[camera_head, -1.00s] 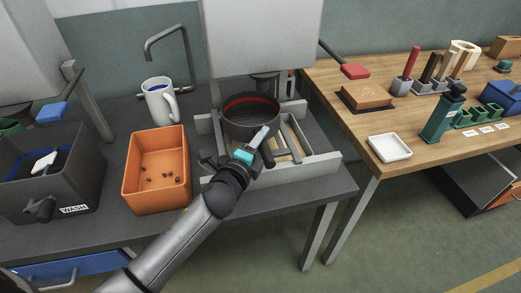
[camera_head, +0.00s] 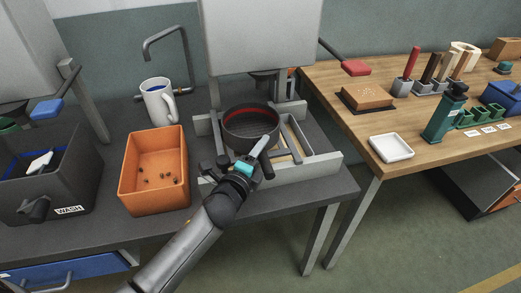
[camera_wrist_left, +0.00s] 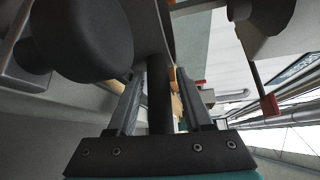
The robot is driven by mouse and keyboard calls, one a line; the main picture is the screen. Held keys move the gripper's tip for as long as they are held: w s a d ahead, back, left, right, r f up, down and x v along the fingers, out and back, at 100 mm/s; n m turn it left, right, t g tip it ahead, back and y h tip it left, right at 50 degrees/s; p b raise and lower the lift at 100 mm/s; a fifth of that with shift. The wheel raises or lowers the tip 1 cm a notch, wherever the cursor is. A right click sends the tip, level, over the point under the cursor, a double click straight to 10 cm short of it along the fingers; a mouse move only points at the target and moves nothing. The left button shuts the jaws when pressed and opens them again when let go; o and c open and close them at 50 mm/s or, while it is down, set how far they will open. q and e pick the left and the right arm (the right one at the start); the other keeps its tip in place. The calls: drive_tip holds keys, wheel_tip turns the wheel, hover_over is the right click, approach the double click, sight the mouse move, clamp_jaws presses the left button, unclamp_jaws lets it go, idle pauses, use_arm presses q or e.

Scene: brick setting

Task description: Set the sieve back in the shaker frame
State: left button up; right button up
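The sieve (camera_head: 237,137) is a dark round pan with a red band inside its rim. In the head view it is over the left part of the grey shaker frame (camera_head: 318,170), roughly level; I cannot tell whether it touches the frame. My left gripper (camera_head: 264,146) is at the sieve's near side, its fingers around a dark bar that appears to be the sieve's handle. In the left wrist view this bar (camera_wrist_left: 160,95) stands between the two fingers; the contact is hard to see. My right gripper is not in view.
An orange bin (camera_head: 128,192) with small dark pieces and a white mug (camera_head: 156,108) stand left of the frame. A dark wash bin (camera_head: 75,187) is farther left. A large grey housing (camera_head: 260,40) hangs behind the sieve. A wooden table (camera_head: 345,122) holds a white tray (camera_head: 373,143) at right.

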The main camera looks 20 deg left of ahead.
use_arm(q)
drive_tip(key=shift+o, duration=0.4)
drive_tip(key=shift+f, duration=0.1)
drive_tip(key=shift+s+r+p, duration=0.1)
drive_tip(key=shift+r+p, duration=0.4)
drive_tip(key=shift+r, duration=0.05)
drive_tip(key=s+r, duration=0.1)
drive_tip(key=s, duration=1)
drive_tip(key=shift+s+a+r+p, duration=0.2)
drive_tip(key=shift+s+a+p, duration=0.1)
drive_tip(key=shift+s+a, duration=0.05)
